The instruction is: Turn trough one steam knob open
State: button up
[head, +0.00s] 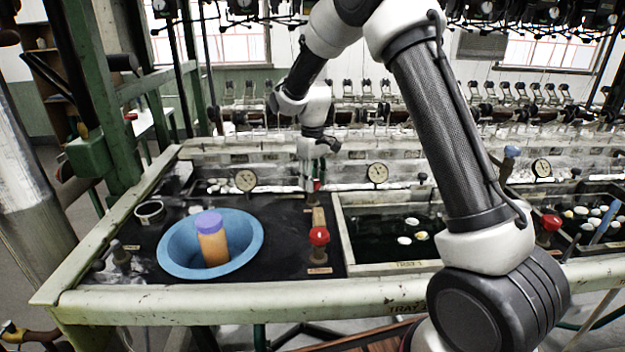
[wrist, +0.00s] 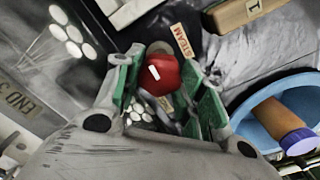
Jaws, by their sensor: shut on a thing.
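A red knob (wrist: 160,75) with a short white mark sits between the green-padded fingers of my gripper (wrist: 163,80) in the wrist view. A tan label reading STEAM (wrist: 183,40) lies beside it. In the head view my gripper (head: 317,178) points down at the back of the dark bench top, with a bit of this red knob (head: 317,186) showing under it. My gripper is shut on the knob; the fingers hide part of its sides and base. How far the knob is turned I cannot tell.
A second red knob (head: 319,236) stands nearer the front. A blue basin (head: 176,262) holding an orange, purple-capped bottle (head: 212,245) is to the left. A water trough (head: 375,240) with pale cocoons lies to the right. Round gauges (head: 246,180) line the back.

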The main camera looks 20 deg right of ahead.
jog(key=o, duration=1)
notch_tip(320, 180, up, 12)
jog(key=s+d+r+m+t, duration=0.1)
jog(key=s+d, duration=0.4)
jog(key=s, duration=0.7)
jog(key=s+d+r+m+t, duration=0.2)
jog(key=s+d+r+m, duration=0.1)
jog(key=s, duration=0.9)
jog(key=s+d+r+m+t, duration=0.1)
jog(key=s+d+r+m, duration=0.1)
jog(key=s+d, duration=0.5)
jog(key=shift+s+r, duration=0.65)
jog(key=shift+s, duration=1.9)
